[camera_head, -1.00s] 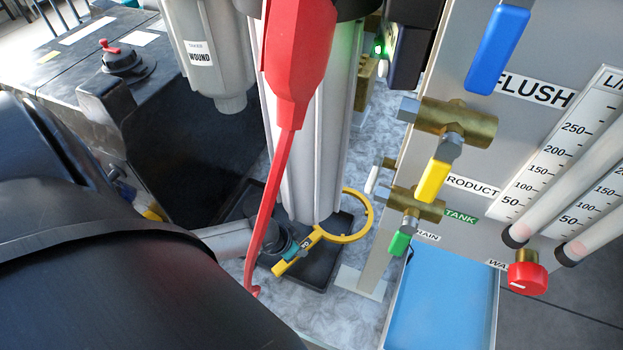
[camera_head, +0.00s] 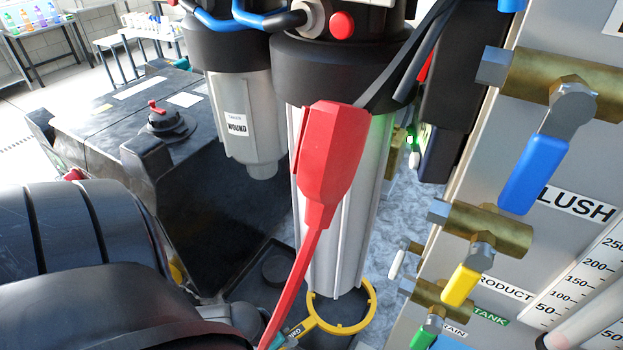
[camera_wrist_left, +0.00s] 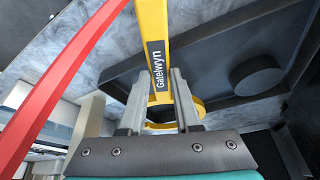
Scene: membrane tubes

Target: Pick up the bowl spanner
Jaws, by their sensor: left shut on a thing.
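The bowl spanner (camera_head: 373,303) is yellow, a ring with a flat handle. In the head view its ring shows at the lower end of the tall grey filter housing (camera_head: 352,220); the ring's back part is hidden behind the housing, and I cannot tell whether it is around the housing or below it. In the left wrist view the spanner's labelled handle (camera_wrist_left: 156,30) runs between the two fingers of my left gripper (camera_wrist_left: 162,85), which is shut on it. The head view mostly hides this gripper behind my arm and a red part. My right gripper is not in view.
A red tapered piece (camera_head: 330,155) hangs in front of the housing. A second housing (camera_head: 243,110) stands to its left. At right, a panel carries valves with blue (camera_head: 535,172), yellow (camera_head: 462,285) and green levers. A black tray (camera_wrist_left: 240,50) lies beside the spanner.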

